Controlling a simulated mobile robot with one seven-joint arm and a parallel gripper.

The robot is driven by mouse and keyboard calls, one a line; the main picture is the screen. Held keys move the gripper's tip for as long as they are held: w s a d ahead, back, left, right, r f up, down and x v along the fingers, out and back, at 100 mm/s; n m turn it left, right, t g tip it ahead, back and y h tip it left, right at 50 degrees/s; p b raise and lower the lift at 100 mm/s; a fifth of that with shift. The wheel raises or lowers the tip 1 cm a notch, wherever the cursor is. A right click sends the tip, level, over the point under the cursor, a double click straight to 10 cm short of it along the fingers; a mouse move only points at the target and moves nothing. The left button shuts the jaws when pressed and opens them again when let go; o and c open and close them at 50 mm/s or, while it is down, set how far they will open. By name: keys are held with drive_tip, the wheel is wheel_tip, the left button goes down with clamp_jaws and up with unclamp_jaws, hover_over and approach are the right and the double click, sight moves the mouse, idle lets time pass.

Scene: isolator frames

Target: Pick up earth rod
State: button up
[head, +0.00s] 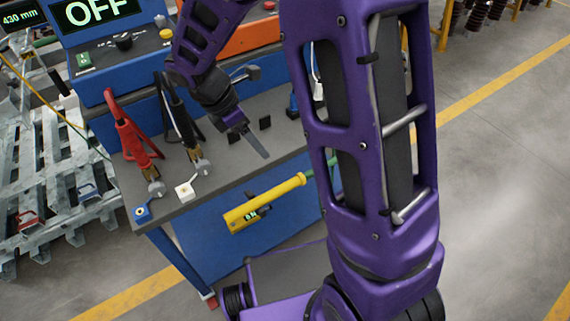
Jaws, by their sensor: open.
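A rod with a thick yellow body (268,201) and a green stretch at its right end lies slanted along the front side of the blue bench, just below the top. I take it to be the earth rod. It carries a small dark display, and its right end passes behind my arm. My gripper (256,142) is above the dark bench top, higher in the picture than the rod and apart from it. It is open with nothing seen between its fingers; one grey finger shows clearly, the other is hard to make out.
A control box (110,48) reads OFF. Metal frames (50,180) stand left.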

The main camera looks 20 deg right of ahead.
drive_tip(key=n+b, duration=0.1)
drive_tip(key=b, duration=0.2)
approach(288, 182)
drive_tip(key=x, duration=0.4)
drive_tip(key=shift+a+f, duration=0.25)
drive_tip(key=shift+f, duration=0.15)
drive_tip(key=shift+d+b+x, duration=0.2)
drive_tip(key=shift+b+x, duration=0.15)
drive_tip(key=shift+x, duration=1)
drive_tip(key=shift+d+b+x, duration=0.15)
drive_tip(key=shift+b+x, duration=0.2)
drive_tip(key=shift+x, duration=1.05)
drive_tip(key=shift+r, duration=0.2)
clamp_jaws()
